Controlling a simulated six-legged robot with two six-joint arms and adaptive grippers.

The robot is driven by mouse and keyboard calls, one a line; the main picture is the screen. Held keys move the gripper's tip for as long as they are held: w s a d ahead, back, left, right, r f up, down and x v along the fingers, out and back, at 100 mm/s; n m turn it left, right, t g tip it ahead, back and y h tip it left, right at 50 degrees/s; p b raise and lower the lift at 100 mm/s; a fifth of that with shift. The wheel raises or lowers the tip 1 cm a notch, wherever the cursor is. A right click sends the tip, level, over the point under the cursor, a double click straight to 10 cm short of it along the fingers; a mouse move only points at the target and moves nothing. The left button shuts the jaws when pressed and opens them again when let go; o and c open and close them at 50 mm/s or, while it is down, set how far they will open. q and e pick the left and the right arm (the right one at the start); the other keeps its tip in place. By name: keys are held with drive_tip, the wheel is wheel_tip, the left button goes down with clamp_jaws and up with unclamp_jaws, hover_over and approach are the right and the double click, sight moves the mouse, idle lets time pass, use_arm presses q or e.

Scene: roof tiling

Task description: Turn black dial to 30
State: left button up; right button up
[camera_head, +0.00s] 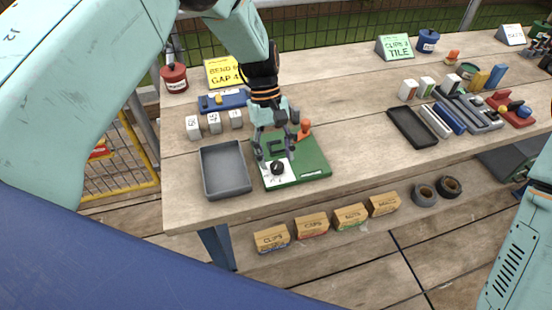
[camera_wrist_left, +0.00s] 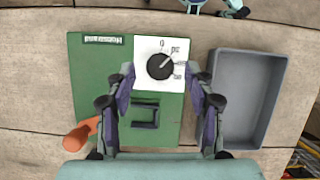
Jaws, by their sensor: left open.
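The black dial (camera_head: 277,168) sits on a white scale plate (camera_wrist_left: 147,82) at the near left of a green board (camera_head: 312,168). In the left wrist view the dial (camera_wrist_left: 160,66) has a white pointer mark aimed up and right, between the 0 and the other scale marks. Those other numbers are too small to read surely. My left gripper (camera_head: 276,154) is open above the board, pointing down. In the left wrist view its fingers (camera_wrist_left: 160,74) stand apart on either side of the dial, with nothing between them. My right gripper is not in view.
An orange handle (camera_wrist_left: 82,135) and a dark square frame (camera_wrist_left: 145,114) are on the board. A grey tray (camera_head: 225,170) lies beside it. White blocks (camera_head: 214,122) and a blue fixture (camera_head: 222,101) stand behind. A black tray (camera_head: 412,127) lies right, past bare table.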

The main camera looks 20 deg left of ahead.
use_arm(q)
drive_tip(key=v, duration=1)
drive_tip(key=shift+s, duration=0.15)
